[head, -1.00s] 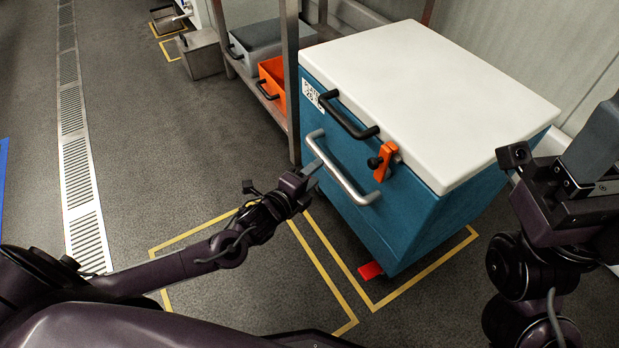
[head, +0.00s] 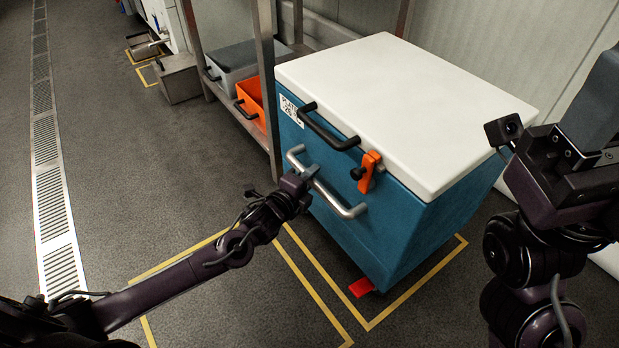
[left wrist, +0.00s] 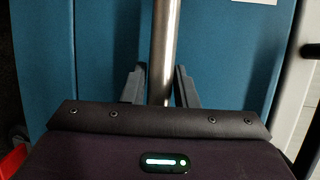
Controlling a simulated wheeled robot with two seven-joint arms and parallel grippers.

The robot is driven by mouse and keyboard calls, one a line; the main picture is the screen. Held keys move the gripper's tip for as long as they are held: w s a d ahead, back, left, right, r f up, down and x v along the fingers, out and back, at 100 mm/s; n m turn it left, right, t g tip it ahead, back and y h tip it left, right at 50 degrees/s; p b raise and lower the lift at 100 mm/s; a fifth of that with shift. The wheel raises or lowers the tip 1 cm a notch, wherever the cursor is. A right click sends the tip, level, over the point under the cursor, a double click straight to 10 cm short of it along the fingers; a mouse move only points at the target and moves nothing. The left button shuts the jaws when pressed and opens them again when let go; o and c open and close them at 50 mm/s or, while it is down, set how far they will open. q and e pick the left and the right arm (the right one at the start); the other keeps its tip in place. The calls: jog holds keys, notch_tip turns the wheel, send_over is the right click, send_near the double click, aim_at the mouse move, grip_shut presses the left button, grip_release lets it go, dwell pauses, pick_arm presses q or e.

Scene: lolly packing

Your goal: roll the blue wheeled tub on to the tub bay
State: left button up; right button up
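The blue tub (head: 400,235) has a white lid (head: 400,105), an orange latch (head: 370,172), a black upper handle (head: 328,130) and a steel pull bar (head: 340,205). A red pedal (head: 361,287) sticks out at its base. My left gripper (head: 306,175) is at the steel bar. In the left wrist view the bar (left wrist: 164,45) passes between its two fingers (left wrist: 161,85), which stand apart on either side of it. My right gripper (head: 590,130) is raised at the right; its fingertips are not clear. Yellow floor lines (head: 315,290) mark a bare square left of the tub.
More yellow lines (head: 415,288) run around the tub's foot. A steel rack (head: 267,80) with an orange bin (head: 252,98) and a grey bin (head: 235,66) stands close behind the tub's left side. A wall is behind. The floor left, beside the drain grate (head: 50,190), is clear.

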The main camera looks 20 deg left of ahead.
pick_arm(q)
grip_shut()
dwell(1.1)
